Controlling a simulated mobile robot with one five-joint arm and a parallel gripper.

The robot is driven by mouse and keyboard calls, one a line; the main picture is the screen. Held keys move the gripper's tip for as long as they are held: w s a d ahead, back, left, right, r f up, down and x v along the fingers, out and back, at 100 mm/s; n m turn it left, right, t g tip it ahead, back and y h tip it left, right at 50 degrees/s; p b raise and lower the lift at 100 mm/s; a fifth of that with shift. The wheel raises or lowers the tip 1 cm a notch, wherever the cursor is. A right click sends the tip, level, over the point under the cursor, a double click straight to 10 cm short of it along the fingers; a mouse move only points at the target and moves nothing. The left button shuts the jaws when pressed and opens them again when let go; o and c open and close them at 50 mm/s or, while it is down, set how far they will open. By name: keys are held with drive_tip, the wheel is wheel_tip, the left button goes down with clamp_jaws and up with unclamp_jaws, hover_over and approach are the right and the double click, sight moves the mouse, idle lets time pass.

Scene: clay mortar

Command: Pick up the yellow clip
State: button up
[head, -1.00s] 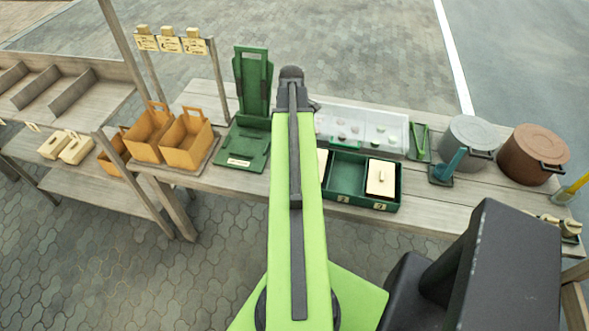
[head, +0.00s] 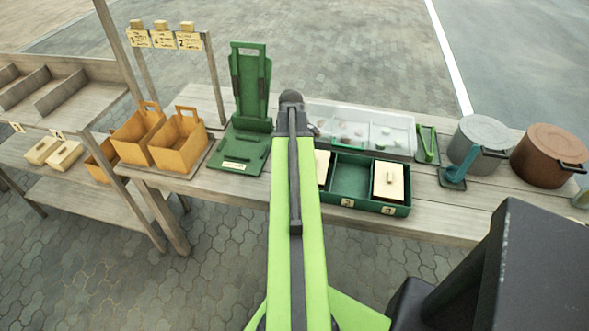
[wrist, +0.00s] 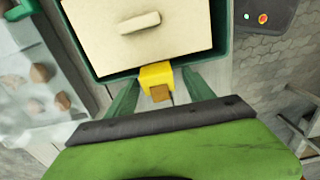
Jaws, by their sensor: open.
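A small yellow clip (wrist: 157,77) with a brown part at its near end shows in the wrist view, at the edge of the green tray (wrist: 226,30). My gripper (wrist: 158,82) is open, with one dark green finger on each side of the clip. I cannot tell whether either finger touches it. In the head view my arm hides the gripper, and I cannot make out the clip there. The green tray (head: 349,178) stands on the bench right of my arm, with a cream lid (head: 388,180) in its right compartment.
A clear tray of lumps (head: 352,129) lies behind the green tray. A green stand (head: 249,110) and orange boxes (head: 178,140) are left of my arm. A grey pot (head: 479,143) and a brown pot (head: 551,155) stand at the right. Paving is free before the bench.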

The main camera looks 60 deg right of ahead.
drive_tip(key=shift+r, duration=0.1)
drive_tip(key=c, duration=1.3)
wheel_tip(320, 180, up, 5)
drive_tip(key=p, duration=0.5)
drive_tip(key=s+r+p, duration=0.3)
drive_tip(key=s+d+r+p, duration=0.1)
drive_tip(key=s+r+p, duration=0.6)
drive_tip(key=s, duration=0.1)
drive_tip(key=shift+s+d+r+p, duration=0.25)
drive_tip(key=shift+r+p, duration=0.05)
drive_tip(key=shift+f, duration=0.1)
